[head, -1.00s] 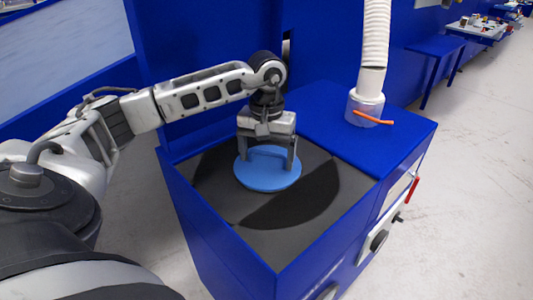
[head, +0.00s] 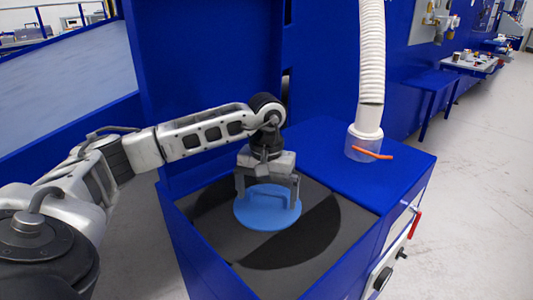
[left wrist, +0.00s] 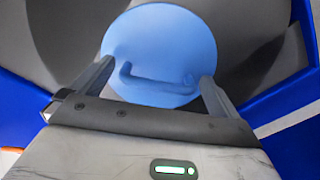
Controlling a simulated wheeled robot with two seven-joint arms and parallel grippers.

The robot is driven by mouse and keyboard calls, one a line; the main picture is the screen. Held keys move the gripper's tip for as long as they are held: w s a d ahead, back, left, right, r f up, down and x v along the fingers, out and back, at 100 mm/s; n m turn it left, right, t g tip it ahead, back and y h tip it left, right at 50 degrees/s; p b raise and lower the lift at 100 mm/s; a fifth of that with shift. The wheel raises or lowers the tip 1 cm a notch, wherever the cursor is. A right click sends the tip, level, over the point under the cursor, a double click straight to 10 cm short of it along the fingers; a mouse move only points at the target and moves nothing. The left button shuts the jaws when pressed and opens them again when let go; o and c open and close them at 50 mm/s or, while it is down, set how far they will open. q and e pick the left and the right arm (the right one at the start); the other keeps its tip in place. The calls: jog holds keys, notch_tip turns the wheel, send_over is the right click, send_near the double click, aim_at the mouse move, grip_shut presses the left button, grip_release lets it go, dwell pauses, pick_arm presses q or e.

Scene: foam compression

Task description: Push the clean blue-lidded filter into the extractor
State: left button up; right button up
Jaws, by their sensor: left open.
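A round blue lid (head: 255,216) with a raised handle sits within the dark grey top of the blue extractor cabinet (head: 395,165). It also shows in the left wrist view (left wrist: 160,40), its handle crossing the lower part of the disc. My left gripper (head: 268,194) is over the lid, pointing down, with its fingers spread on either side of the handle. In the left wrist view the two fingers (left wrist: 156,75) stand apart with nothing clamped between them. Whether the fingertips touch the lid, I cannot tell. The filter body under the lid is hidden. My right gripper is not in view.
A white ribbed hose (head: 371,70) rises from a clear collar on the cabinet top, with an orange lever (head: 371,154) beside it. A tall blue panel (head: 215,60) stands behind my arm. Grey floor lies open at right.

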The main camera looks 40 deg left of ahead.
pick_arm(q)
notch_tip(320, 180, up, 16)
jog(key=p, duration=0.3)
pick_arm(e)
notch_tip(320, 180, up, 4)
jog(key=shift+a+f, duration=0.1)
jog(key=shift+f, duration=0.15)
pick_arm(q)
jog(key=shift+s, duration=0.1)
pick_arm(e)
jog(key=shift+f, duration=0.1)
